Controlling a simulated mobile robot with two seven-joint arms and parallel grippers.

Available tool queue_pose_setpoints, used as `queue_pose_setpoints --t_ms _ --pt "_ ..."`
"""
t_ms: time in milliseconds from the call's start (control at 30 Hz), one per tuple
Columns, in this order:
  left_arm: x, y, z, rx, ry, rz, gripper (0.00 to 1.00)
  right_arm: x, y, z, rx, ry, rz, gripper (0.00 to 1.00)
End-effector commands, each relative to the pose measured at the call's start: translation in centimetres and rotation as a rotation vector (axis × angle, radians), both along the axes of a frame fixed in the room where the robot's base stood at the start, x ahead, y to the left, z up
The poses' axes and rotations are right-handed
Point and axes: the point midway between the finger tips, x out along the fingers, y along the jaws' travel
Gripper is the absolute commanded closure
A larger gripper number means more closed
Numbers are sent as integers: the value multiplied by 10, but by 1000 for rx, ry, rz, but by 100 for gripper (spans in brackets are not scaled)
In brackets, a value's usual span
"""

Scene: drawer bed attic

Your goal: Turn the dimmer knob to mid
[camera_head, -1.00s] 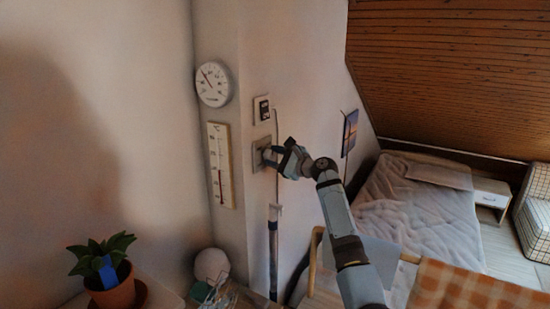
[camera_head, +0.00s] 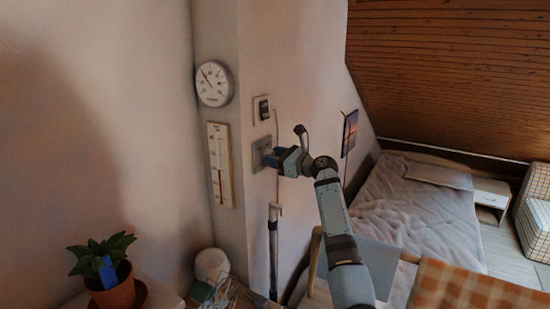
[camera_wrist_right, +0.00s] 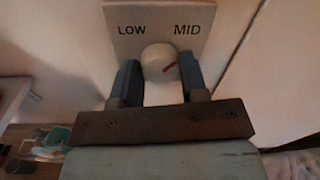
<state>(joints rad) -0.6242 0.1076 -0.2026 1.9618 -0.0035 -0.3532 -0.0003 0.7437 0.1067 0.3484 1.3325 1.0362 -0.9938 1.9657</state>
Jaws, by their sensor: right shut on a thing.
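The dimmer's pale plate (camera_head: 259,147) is on the side wall right of the corner column. In the right wrist view the plate (camera_wrist_right: 128,14) reads LOW on the left and MID on the right. The round whitish knob (camera_wrist_right: 158,57) sits below and between these words. My right gripper (camera_head: 268,158) is at the plate and hides the knob in the head view. In the wrist view its two dark fingers (camera_wrist_right: 159,70) are shut on the knob, one on each side. My left gripper is not in view.
A small switch box (camera_head: 262,108) is just above the plate. A round dial (camera_head: 214,84) and a thermometer (camera_head: 220,165) hang to its left. A potted plant (camera_head: 106,268) and white lamp (camera_head: 211,265) stand lower left. A bed (camera_head: 415,205) is at right.

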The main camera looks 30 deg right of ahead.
Motion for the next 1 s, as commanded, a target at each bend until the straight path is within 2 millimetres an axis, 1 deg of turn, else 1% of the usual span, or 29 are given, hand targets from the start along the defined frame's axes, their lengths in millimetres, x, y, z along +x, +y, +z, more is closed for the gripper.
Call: queue_pose_setpoints --t_ms 400,433,467,500,533,833,933,1000 --pt "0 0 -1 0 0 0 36 0 0 -1 6 4 1 84" --pt "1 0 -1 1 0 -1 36 0 0 -1 6 4 1 55" --pt "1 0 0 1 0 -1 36 0 0 -1 6 4 1 48" --pt "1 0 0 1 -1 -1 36 0 0 -1 6 4 1 39" --pt "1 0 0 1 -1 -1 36 0 0 -1 6 4 1 34" --pt "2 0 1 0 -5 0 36 -2 -1 -1 5 3 0 34" --pt "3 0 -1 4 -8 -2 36 -9 -5 -2 5 4 0 34" --pt "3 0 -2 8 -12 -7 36 -18 -10 -3 3 3 -1 34"
